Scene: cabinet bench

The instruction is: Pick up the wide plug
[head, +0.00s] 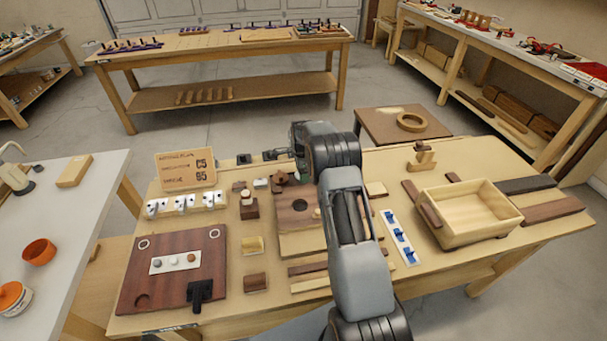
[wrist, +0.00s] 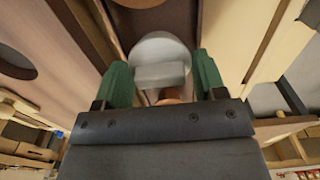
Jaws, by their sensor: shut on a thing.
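In the wrist view, a pale grey-white round piece with a raised block-shaped grip (wrist: 160,75), which looks like the wide plug, sits between the green fingers of my gripper (wrist: 162,82). The fingers are shut on it, one at each side. Its lower part is hidden by the gripper body, and I cannot tell whether it touches the surface below. A board with a dark round hole (wrist: 15,66) lies to the left; the same board (head: 290,243) shows in the head view.
An open wooden box (head: 470,235) stands right of my arm, beside a white strip with blue clips (head: 401,238). A dark red board (head: 150,280) lies at the left. Small blocks and a row of white fixtures (head: 186,202) stand near a wooden sign (head: 186,170).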

